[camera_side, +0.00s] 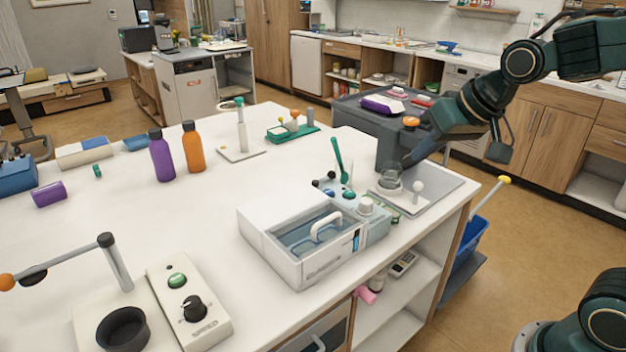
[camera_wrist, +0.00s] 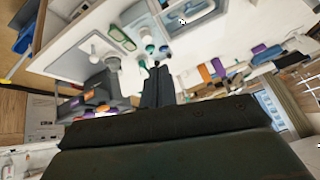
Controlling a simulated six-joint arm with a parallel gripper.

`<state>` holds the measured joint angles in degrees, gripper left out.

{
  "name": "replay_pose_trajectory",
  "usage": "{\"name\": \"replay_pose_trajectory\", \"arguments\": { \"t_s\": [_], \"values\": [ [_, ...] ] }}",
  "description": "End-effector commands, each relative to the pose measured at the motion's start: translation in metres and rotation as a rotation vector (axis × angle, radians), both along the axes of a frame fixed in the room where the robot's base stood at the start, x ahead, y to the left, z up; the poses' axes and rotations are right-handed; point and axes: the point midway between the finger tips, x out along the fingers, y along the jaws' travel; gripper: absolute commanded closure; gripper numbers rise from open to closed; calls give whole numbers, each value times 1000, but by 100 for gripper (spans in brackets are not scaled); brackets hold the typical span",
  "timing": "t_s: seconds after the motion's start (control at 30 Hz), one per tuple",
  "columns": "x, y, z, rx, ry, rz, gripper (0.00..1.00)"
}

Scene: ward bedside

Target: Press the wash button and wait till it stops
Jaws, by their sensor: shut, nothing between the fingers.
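A white bath unit (camera_side: 295,272) with a blue-grey basin and a raised pale handle stands near the front edge of the white worktop. It shows partly at the top of the wrist view (camera_wrist: 205,12). I cannot make out which part is the wash button. A pale blue-grey section with a white round cap (camera_side: 365,205) adjoins its right side. My gripper (camera_side: 404,162) is to the right of and behind the unit, above the worktop and apart from the unit. In the wrist view my dark fingers (camera_wrist: 156,66) are together and empty, pointing toward small green and dark round items.
A clear glass jar (camera_side: 389,180) and a white round-topped post (camera_side: 417,188) stand on a grey tray (camera_side: 440,196) near my gripper. A green stirrer (camera_side: 338,156) stands upright beside the unit. Purple (camera_side: 160,157) and orange (camera_side: 193,150) bottles stand further left. The worktop's middle is clear.

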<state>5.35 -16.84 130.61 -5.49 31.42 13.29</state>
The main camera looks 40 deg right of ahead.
Motion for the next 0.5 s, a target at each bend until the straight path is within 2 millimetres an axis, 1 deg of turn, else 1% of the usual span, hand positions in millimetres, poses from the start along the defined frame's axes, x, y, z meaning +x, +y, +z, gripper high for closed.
{"name": "replay_pose_trajectory", "arguments": {
  "t_s": [0.03,0.1,0.27,0.5],
  "values": [
    [11,-2,-3,11,-3,-14,100],
    [25,-4,-5,29,-12,-34,100],
    [58,-10,-13,73,-37,-77,100],
    [105,-20,-30,141,-71,-145,100]
  ]
}}
